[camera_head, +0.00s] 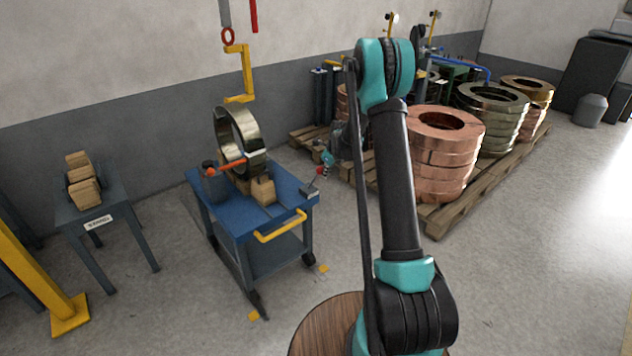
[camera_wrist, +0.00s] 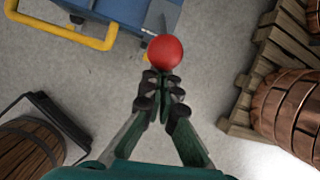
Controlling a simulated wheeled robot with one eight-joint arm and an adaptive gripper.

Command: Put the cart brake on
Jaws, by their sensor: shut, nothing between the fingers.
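The blue cart (camera_head: 290,188) stands left of centre with a yellow push handle (camera_head: 282,226); in the wrist view its blue edge and the handle (camera_wrist: 75,35) show at the upper left. A lever with a red ball knob (camera_wrist: 166,52) rises by the cart's right side; the knob is small in the head view (camera_head: 322,170). My gripper (camera_wrist: 162,80) is shut and empty, its fingertips just below the knob in the wrist view. I cannot tell whether they touch it. In the head view my gripper (camera_head: 327,158) is small and partly hidden.
A metal coil (camera_head: 240,138) stands upright on the cart among wooden blocks. A yellow hook (camera_head: 242,75) hangs above it. Pallets (camera_head: 440,220) with copper coils (camera_head: 440,170) stand at the right. A small table (camera_head: 92,205) is at the left. Open floor lies in front of the cart.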

